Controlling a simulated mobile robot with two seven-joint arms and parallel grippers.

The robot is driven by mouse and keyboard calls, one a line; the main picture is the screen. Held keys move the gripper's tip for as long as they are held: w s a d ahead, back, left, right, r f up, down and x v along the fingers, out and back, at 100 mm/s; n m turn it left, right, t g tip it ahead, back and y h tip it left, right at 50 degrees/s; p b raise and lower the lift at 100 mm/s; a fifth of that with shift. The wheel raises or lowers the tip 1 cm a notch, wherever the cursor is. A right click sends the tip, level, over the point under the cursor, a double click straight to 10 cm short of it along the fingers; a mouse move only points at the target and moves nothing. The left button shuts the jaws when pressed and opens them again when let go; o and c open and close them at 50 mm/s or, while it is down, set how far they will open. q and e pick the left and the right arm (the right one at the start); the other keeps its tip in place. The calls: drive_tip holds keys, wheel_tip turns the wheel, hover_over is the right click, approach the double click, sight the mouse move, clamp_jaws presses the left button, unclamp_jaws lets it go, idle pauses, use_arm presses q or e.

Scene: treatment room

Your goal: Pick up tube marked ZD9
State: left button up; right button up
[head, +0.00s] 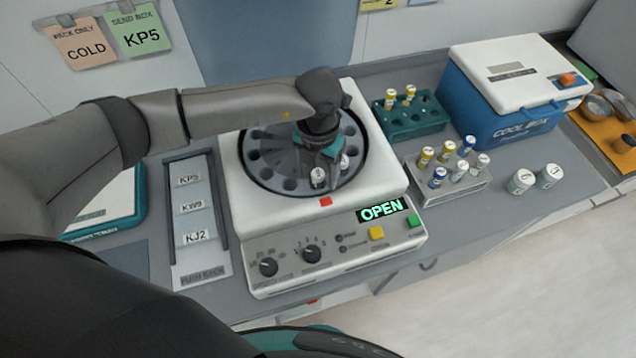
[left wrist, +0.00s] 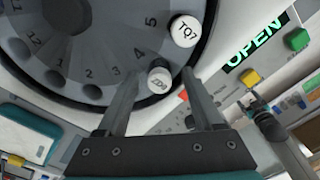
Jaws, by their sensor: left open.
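The tube marked ZD9 (left wrist: 159,80) stands in the centrifuge rotor (left wrist: 95,85) beside the slot numbered 4, its white cap facing the left wrist camera. My left gripper (left wrist: 160,74) is open, its two fingers on either side of that cap with gaps showing. A second white-capped tube, TQ7 (left wrist: 185,29), stands near slot 5, just beyond the fingertips. In the head view my left gripper (head: 320,160) points down over the rotor, and two white caps show close to it; their labels are too small to read there.
The open centrifuge (head: 240,195) reads OPEN. To its right stand a teal rack (head: 415,127), a grey rack (head: 450,193) of several tubes, two loose white-capped containers (head: 521,181) and a blue cool box (head: 500,110). A labelled tray (head: 190,225) lies on its left.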

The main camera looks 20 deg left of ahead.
use_arm(q)
drive_tip(key=shift+f, duration=0.25)
clamp_jaws()
idle(0.4)
